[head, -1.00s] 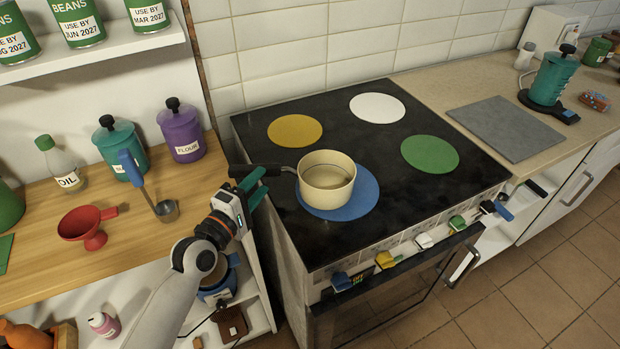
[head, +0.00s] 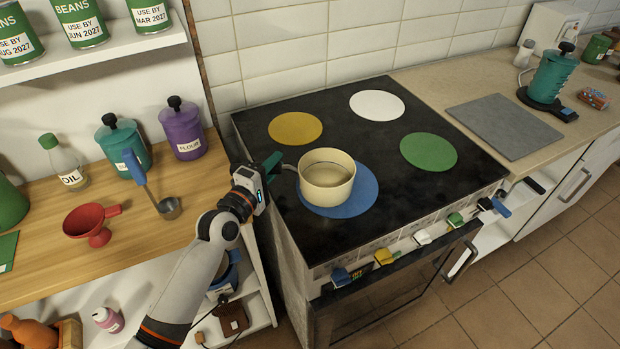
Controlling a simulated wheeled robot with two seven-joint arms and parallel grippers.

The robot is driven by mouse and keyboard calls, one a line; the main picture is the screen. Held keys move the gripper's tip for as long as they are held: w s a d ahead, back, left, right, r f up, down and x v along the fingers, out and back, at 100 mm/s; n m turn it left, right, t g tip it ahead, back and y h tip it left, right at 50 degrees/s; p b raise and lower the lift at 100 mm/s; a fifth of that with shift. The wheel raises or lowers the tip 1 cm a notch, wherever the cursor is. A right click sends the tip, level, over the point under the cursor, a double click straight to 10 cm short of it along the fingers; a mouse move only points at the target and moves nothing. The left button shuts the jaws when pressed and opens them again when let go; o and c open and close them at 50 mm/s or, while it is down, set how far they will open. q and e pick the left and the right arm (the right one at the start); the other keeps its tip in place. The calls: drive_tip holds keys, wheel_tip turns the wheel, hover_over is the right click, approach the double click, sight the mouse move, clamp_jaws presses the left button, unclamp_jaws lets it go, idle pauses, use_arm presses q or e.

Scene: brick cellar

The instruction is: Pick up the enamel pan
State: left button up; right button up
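The enamel pan (head: 327,182) is cream coloured and sits upright on the blue round plate (head: 362,200) at the front left of the black stove top. Its handle points left, toward my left gripper (head: 274,165). The gripper is at the handle, left of the pan's bowl, and covers most of it. One green finger shows beside the handle; the other finger is hidden, so I cannot tell whether the grip is closed. My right gripper is not in view.
Yellow (head: 295,128), white (head: 377,105) and green (head: 428,151) round plates on the stove are bare. The wooden counter (head: 190,215) at left holds a ladle (head: 168,207), a red funnel (head: 90,222) and canisters. A grey board (head: 505,125) lies at right.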

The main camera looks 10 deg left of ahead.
use_arm(q)
clamp_jaws()
drive_tip(key=shift+r, duration=0.1)
